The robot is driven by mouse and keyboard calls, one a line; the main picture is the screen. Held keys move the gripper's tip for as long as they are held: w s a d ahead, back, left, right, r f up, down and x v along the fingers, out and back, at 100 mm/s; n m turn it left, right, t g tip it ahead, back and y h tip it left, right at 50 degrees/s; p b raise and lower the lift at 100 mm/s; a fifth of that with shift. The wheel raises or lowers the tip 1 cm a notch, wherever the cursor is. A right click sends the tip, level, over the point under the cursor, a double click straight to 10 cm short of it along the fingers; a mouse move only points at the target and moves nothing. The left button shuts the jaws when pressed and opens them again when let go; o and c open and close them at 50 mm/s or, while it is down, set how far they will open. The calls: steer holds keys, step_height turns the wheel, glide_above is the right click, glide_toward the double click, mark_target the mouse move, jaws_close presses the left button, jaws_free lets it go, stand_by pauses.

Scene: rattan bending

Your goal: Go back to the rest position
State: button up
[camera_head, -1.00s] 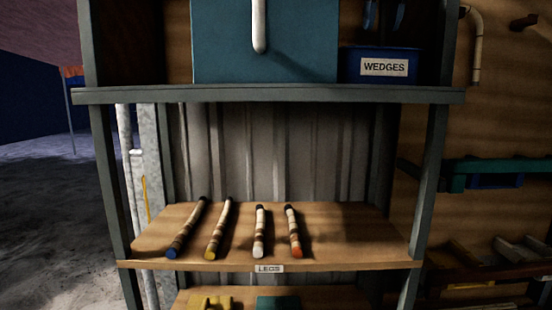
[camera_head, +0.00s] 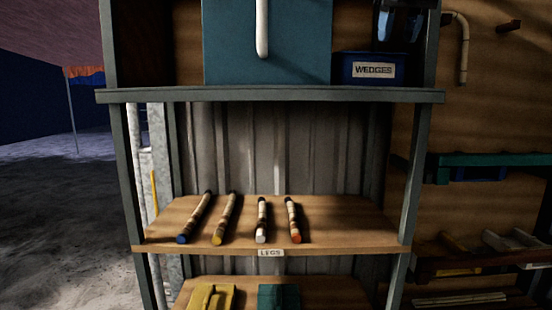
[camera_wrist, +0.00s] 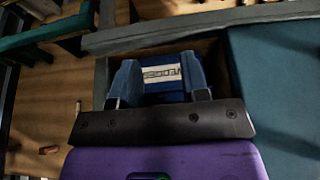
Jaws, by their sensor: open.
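My gripper shows in the wrist view (camera_wrist: 158,66) with its two blue fingers spread apart and nothing between them. Beyond the fingers is the blue bin (camera_wrist: 166,98) with a white WEDGES label, seen upside down. In the head view the WEDGES bin (camera_head: 347,70) stands on the upper shelf at the right. A dark shape with a blue part above that bin looks like my gripper (camera_head: 396,24), partly cut off by the top edge. Whether wedges lie in the bin is hidden.
A teal panel (camera_head: 300,52) with a pale cane (camera_head: 262,28) stands left of the bin. Several banded legs (camera_head: 262,222) lie on the middle shelf (camera_head: 340,232). The shelf's grey posts (camera_head: 409,190) stand close. Open floor (camera_head: 65,200) lies at left.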

steer(key=s+d+f, duration=0.4)
steer(key=s+f, duration=0.8)
steer(key=f, duration=0.3)
steer(key=s+d+f, duration=0.4)
steer(key=s+f, duration=0.8)
steer(key=f, duration=0.4)
steer(key=shift+s+t, duration=0.3)
steer(key=shift+t, duration=0.1)
